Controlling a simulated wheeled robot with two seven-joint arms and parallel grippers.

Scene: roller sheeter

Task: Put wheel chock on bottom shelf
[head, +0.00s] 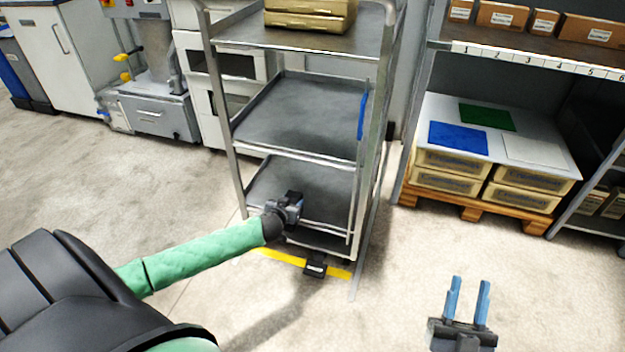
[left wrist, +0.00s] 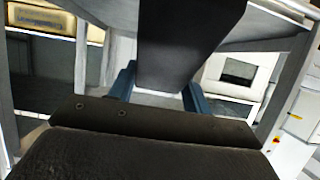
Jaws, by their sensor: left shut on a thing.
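My left gripper (head: 287,207) is at the front of the trolley's bottom shelf (head: 318,186), at its near edge. In the left wrist view its two blue fingers (left wrist: 158,92) are shut on a dark block, the wheel chock (left wrist: 185,45). In the head view the held chock (head: 294,197) shows only as a small dark shape at the gripper's tip. I cannot tell whether it touches the shelf. My right gripper (head: 467,300) is empty, its two blue fingers apart, above the floor at the lower right.
The trolley's middle shelf (head: 300,112) is bare above; gold boxes (head: 308,14) sit on top. Another black block (head: 315,270) lies on the floor by yellow tape (head: 280,258). A rack with bins (head: 451,161) stands right. The bottom shelf looks empty.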

